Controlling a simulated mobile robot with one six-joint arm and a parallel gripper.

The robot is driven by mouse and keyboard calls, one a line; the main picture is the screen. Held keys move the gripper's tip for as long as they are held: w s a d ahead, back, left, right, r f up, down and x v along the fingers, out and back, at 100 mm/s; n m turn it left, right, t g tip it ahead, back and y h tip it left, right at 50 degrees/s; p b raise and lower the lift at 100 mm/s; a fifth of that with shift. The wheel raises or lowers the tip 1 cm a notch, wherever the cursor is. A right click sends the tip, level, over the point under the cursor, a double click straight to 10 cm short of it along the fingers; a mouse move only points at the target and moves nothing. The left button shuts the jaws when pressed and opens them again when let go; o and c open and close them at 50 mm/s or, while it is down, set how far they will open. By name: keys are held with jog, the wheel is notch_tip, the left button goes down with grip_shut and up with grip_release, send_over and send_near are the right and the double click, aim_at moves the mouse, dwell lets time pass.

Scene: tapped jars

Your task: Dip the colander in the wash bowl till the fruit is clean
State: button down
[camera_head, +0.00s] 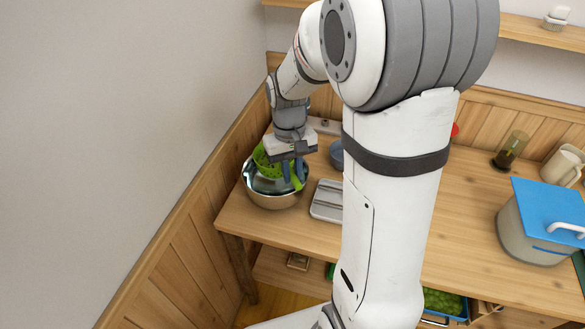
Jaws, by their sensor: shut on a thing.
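The green colander (263,163) is tilted at the mouth of the steel wash bowl (272,200), at the left end of the wooden worktop. My gripper (293,178) points down above the bowl's right side and is shut on the colander, around its green handle. The colander's lower part is in or over the bowl; I cannot tell how deep it sits. The fruit and any water are not clear from here, as my gripper and the colander's wall cover much of the bowl.
A grey metal tray (328,201) lies just right of the bowl, partly behind my arm. A blue bowl (337,153) stands behind it. A pot with a blue lid (543,225), a beige jug (562,166) and a dark glass (509,150) stand far right. The wall (130,130) is close on the left.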

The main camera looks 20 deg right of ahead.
notch_tip(320, 180, down, 8)
jog(key=b, duration=0.5)
jog(key=shift+f+b, duration=0.2)
jog(key=shift+b, duration=0.2)
dwell(3.1)
jog(key=shift+r+p, duration=5.7)
jog(key=shift+r, duration=1.8)
